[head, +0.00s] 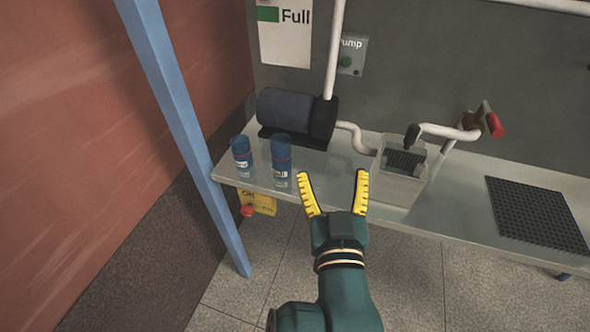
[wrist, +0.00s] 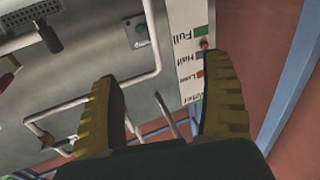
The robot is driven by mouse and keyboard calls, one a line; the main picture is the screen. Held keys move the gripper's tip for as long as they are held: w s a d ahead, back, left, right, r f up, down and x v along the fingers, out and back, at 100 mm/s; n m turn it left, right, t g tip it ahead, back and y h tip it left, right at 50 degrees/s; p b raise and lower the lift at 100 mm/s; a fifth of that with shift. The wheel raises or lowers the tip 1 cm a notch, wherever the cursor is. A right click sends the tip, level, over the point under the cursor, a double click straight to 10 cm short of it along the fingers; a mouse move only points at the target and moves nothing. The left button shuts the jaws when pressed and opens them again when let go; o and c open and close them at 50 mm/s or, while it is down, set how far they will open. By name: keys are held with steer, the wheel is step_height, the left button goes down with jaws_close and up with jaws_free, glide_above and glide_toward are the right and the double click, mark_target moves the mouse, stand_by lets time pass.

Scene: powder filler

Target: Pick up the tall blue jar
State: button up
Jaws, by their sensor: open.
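The tall blue jar (head: 281,152) stands upright near the left end of the metal bench. A slightly shorter blue jar (head: 240,149) stands just to its left, a small gap apart. My gripper (head: 334,174) is open and empty, to the right of the tall jar in the head view and apart from it. Its two yellow-padded fingers also show in the wrist view (wrist: 163,80), spread with nothing between them. Neither jar shows in the wrist view.
A dark motor pump (head: 297,116) sits behind the jars. A clear container (head: 400,182) and a black grid mat (head: 536,214) are farther right on the bench (head: 460,200). A blue post (head: 180,110) rises at the bench's left end.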

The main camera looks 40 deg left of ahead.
mark_target(282, 151)
steer(key=s+a+f+n+g+y+b, duration=0.1)
steer(key=a+f+n+g+y+b, duration=0.15)
steer(key=a+f, duration=0.65)
steer(key=shift+m+g, duration=0.25)
steer(key=shift+m, duration=0.1)
steer(key=x, duration=0.3)
steer(key=b+x, duration=0.1)
steer(key=x, duration=0.5)
steer(key=shift+w+d+f, duration=0.2)
steer(key=shift+w, duration=0.3)
steer(key=shift+w+a+b, duration=0.35)
steer(key=shift+a+b, duration=0.2)
steer(key=shift+b, duration=0.1)
steer(key=x, duration=0.1)
steer(key=b+x, duration=0.1)
steer(key=x, duration=0.2)
steer(key=shift+a+r+b, duration=0.1)
steer(key=shift+r+b, duration=0.15)
steer(key=shift+b, duration=0.1)
steer(key=c, duration=1.4)
